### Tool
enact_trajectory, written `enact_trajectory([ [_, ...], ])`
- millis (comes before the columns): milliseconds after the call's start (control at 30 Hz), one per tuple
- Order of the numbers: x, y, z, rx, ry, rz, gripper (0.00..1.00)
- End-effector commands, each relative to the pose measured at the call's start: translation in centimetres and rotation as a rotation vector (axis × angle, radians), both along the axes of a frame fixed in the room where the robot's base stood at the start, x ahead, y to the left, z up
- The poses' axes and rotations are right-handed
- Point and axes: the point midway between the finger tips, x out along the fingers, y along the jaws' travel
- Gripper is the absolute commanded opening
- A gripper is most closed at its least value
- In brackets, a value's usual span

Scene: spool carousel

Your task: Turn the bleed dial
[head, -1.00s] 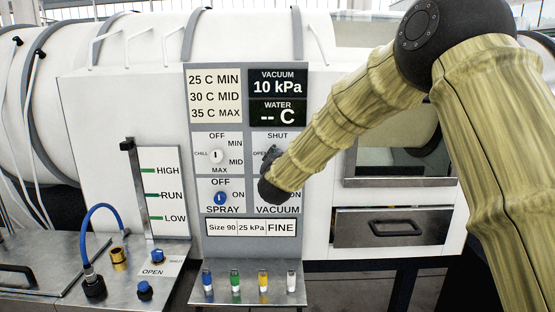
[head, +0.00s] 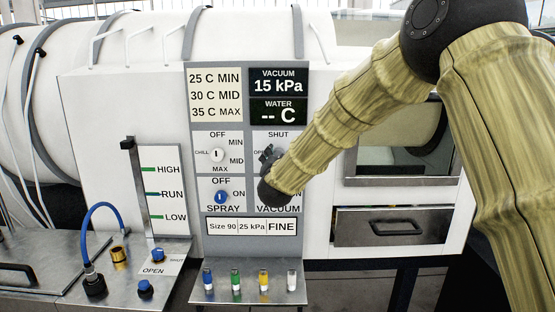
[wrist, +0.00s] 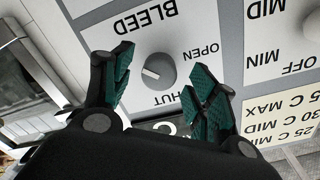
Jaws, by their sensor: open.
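Whether the fingertips reach the dial's depth I cannot tell. In the head view my gripper (head: 267,154) and wrist cover the dial, below the word SHUT.
The vacuum display (head: 278,84) reads 15 kPa above the bleed plate. The chill dial (head: 217,155) is to the left, the blue spray dial (head: 220,197) lower left. The card strip (head: 252,227) reads Size 90, 25 kPa, FINE.

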Motion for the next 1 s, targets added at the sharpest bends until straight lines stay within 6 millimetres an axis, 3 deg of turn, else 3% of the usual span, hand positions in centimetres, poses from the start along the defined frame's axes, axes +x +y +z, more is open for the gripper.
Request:
enact_trajectory([
  [300,-5.9,0.2,0.2,-0.001,0.001,0.003,0.58],
  [500,-8.7,0.2,0.2,-0.001,0.001,0.002,0.58],
  [700,-9.9,0.3,0.2,0.000,0.001,0.001,0.58],
  [1000,-10.0,0.3,0.2,0.000,0.001,0.001,0.58],
])
